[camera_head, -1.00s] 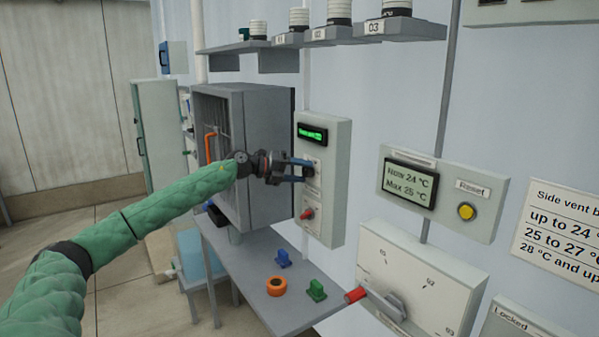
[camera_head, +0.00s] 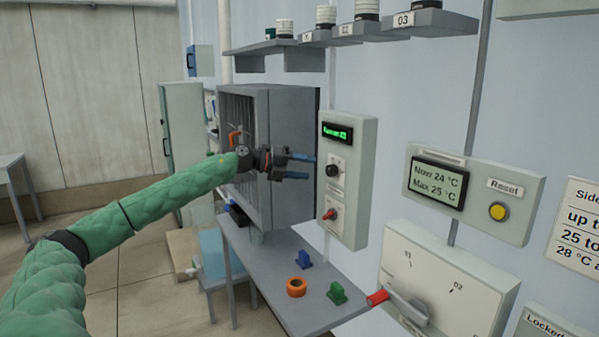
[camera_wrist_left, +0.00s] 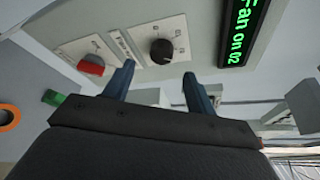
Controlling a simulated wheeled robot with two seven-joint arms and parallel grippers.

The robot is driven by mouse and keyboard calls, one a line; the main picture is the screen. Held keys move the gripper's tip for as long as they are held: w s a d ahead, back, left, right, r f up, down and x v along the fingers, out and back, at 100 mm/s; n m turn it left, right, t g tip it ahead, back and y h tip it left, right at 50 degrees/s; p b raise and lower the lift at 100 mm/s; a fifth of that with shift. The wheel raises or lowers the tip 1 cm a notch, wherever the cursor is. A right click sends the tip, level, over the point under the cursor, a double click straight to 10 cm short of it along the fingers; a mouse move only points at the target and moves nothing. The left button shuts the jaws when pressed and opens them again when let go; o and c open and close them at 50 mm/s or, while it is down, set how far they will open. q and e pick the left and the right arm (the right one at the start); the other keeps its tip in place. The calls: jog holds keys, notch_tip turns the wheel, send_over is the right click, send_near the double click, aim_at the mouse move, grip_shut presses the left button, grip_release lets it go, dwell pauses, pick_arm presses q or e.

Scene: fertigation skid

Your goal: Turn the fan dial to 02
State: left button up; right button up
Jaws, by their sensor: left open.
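The fan dial is a black round knob (camera_head: 332,171) on the pale control box (camera_head: 350,202), below a green-lit display (camera_head: 337,133). In the left wrist view the black knob (camera_wrist_left: 162,51) sits on a white plate with small marks. The display (camera_wrist_left: 239,32) there appears to read "Fan on 02". My left gripper (camera_head: 309,167) has its blue fingers open and empty, pointing at the box and apart from the knob. In the left wrist view the fingers (camera_wrist_left: 160,72) stand either side below the knob, clear of it. My right gripper is out of view.
A red switch (camera_head: 330,214) is below the knob. A grey cabinet (camera_head: 285,150) stands behind my left gripper. A bench (camera_head: 262,262) holds an orange ring (camera_head: 297,287) and blue and green pieces. A larger dial box (camera_head: 470,290) with a red-ended lever is at right.

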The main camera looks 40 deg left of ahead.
pick_arm(q)
jog(key=shift+s+a+r, duration=0.15)
jog(key=shift+s+a, duration=0.25)
jog(key=shift+s, duration=0.05)
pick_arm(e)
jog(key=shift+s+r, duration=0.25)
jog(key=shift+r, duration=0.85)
